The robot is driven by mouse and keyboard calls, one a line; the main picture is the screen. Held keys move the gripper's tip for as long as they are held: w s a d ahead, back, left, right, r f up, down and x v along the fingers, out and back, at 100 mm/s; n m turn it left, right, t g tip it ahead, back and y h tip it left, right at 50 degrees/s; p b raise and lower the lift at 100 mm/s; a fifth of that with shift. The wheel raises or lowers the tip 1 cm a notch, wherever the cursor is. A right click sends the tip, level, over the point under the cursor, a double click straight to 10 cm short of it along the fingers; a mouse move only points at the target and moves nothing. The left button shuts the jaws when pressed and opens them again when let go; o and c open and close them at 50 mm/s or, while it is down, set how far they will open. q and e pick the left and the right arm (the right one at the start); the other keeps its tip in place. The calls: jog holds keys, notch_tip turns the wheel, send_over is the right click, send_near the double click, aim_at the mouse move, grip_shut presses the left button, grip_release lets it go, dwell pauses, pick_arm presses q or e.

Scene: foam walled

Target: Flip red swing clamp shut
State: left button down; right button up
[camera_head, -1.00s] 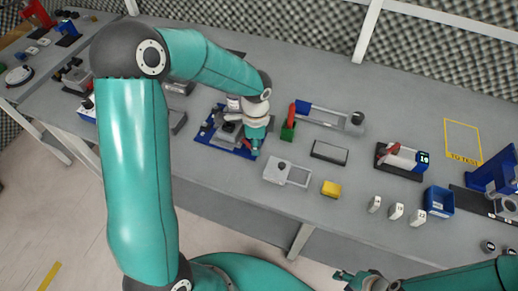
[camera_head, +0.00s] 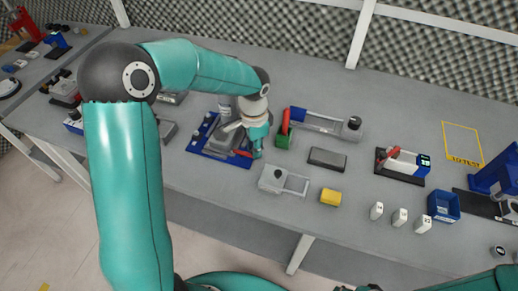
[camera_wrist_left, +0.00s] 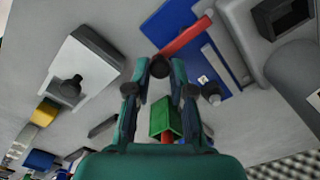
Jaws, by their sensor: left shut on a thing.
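The red swing clamp arm (camera_wrist_left: 186,37) is a red bar with a dark knob at its end, over a blue fixture plate (camera_wrist_left: 222,68). In the head view, the plate (camera_head: 203,138) lies on the bench and a bit of the red clamp arm (camera_head: 243,153) shows beside my gripper. My left gripper (camera_wrist_left: 160,82) is shut on the knob end of the clamp arm; it also shows at the plate's right edge in the head view (camera_head: 254,152). My arm hides part of the fixture. Only a sliver of my right gripper (camera_head: 369,288) shows at the bottom edge.
A green block (camera_head: 283,137) with a red part stands just right of my left gripper. A grey slide piece (camera_head: 275,178), a dark tray (camera_head: 328,158) and a yellow block (camera_head: 331,197) lie nearby. Bare bench lies in front of the fixture.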

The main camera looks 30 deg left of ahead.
pick_arm(q)
jog(key=shift+w+a+r, duration=0.15)
jog(key=shift+a, duration=0.05)
jog(key=c, duration=1)
grip_release()
jog(key=shift+d, duration=0.1)
notch_tip(320, 180, up, 12)
jog(key=shift+f, duration=0.15)
